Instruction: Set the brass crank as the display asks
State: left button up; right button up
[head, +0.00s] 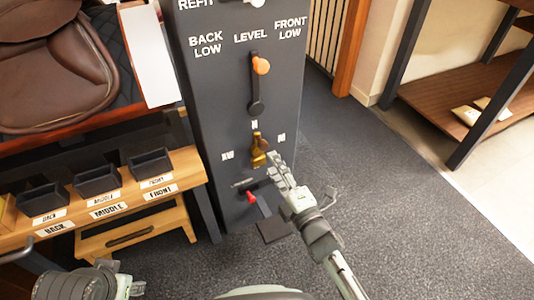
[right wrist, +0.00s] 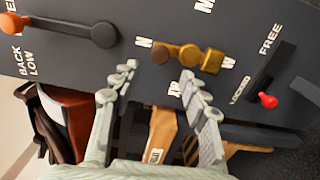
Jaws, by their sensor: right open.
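The brass crank (head: 258,151) is on the front of a dark panel (head: 222,95), below the orange-tipped lever. It stands roughly upright in the head view, with letter marks around it, too small to read surely. In the right wrist view the crank (right wrist: 188,55) has a round end toward the left mark and a blocky end toward the right mark. My right gripper (head: 279,171) is open, just below right of the crank. In the right wrist view its fingers (right wrist: 158,80) are spread and empty, and the crank lies beyond their tips.
The orange-tipped lever (head: 260,68) points up at LEVEL. A red-tipped lever (head: 251,196) sits lower, beside FREE and LOCKED lettering. A wooden bench with black bins (head: 97,180) and a saddle (head: 50,65) stand left. Floor to the right is clear, up to a shelf (head: 450,100).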

jog(key=shift+v, duration=1.6)
jog(key=shift+d, duration=0.1)
jog(key=s+d+f+m+g+h+p, duration=0.1)
jog(key=s+d+f+m+g+h, duration=0.3)
jog(key=d+m, duration=0.3)
jog(key=s+d+f+m+g+h+p, duration=0.2)
jog(key=s+d+f+m+g+h, duration=0.15)
jog(key=d+m, duration=0.35)
pick_arm(q)
jog(key=s+d+x, duration=0.1)
jog(key=x, duration=0.7)
jog(key=shift+d+f+g+h+p, duration=0.3)
jog(key=shift+d+f+p, duration=0.05)
jog(key=shift+f, duration=0.1)
pick_arm(e)
jog(key=s+d+f+m+g, duration=0.1)
jog(key=s+d+m+g, duration=0.1)
jog(key=s, duration=0.5)
jog(key=s+d+f+m+g, duration=0.2)
jog(key=s+m+g, duration=0.2)
jog(key=s, duration=0.3)
jog(key=shift+d+f+m, duration=0.3)
jog(key=shift+d, duration=0.1)
